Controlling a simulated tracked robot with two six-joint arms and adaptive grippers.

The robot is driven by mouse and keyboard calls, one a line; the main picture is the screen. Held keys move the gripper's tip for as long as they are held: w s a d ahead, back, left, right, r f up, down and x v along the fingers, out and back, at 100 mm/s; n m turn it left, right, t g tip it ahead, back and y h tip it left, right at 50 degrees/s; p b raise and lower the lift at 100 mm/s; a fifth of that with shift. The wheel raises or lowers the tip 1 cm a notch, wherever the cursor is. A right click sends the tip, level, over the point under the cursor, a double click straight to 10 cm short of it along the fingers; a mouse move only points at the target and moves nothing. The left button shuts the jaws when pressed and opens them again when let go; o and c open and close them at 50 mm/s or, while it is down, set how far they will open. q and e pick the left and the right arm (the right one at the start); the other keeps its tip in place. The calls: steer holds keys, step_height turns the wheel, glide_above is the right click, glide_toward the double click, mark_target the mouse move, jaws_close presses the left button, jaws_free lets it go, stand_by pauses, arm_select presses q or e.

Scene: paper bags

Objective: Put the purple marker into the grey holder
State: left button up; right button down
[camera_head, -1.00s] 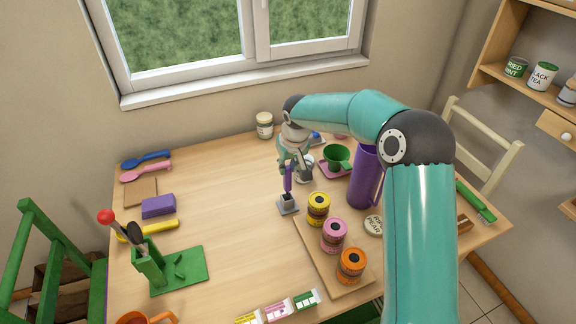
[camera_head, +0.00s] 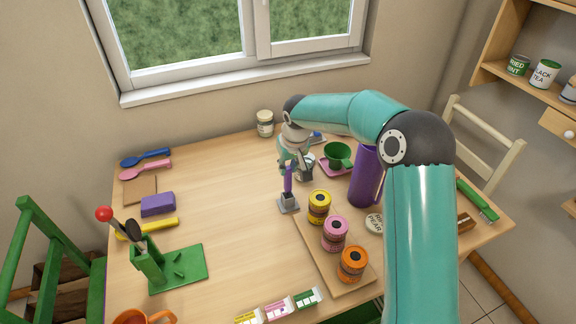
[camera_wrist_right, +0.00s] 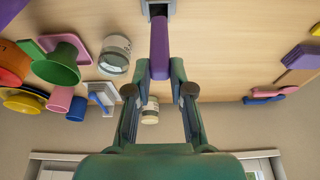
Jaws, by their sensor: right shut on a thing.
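The purple marker (camera_head: 288,179) stands upright, its lower end in the mouth of the grey holder (camera_head: 289,206) on the table. In the right wrist view the marker (camera_wrist_right: 159,45) runs up to the grey holder (camera_wrist_right: 148,9) at the top edge. My right gripper (camera_head: 289,166) is above the holder, shut on the upper part of the marker; its fingertips (camera_wrist_right: 160,72) flank the marker in the wrist view. How deep the marker sits cannot be told. My left gripper is not in view.
A wooden board with yellow (camera_head: 319,208), pink (camera_head: 335,234) and orange tins (camera_head: 353,264) lies close right of the holder. A purple jug (camera_head: 364,178) and green cup (camera_head: 338,155) stand further right. The table left of the holder is clear up to a purple block (camera_head: 158,205).

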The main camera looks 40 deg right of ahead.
mark_target(290, 174)
steer(key=shift+f+b, duration=1.75)
steer(key=shift+f, duration=0.45)
steer(key=c, duration=0.9)
jaws_free()
steer(key=shift+c, duration=0.2)
steer(key=shift+p+v, duration=1.2)
steer(key=shift+v, duration=1.35)
steer(key=v, duration=1.2)
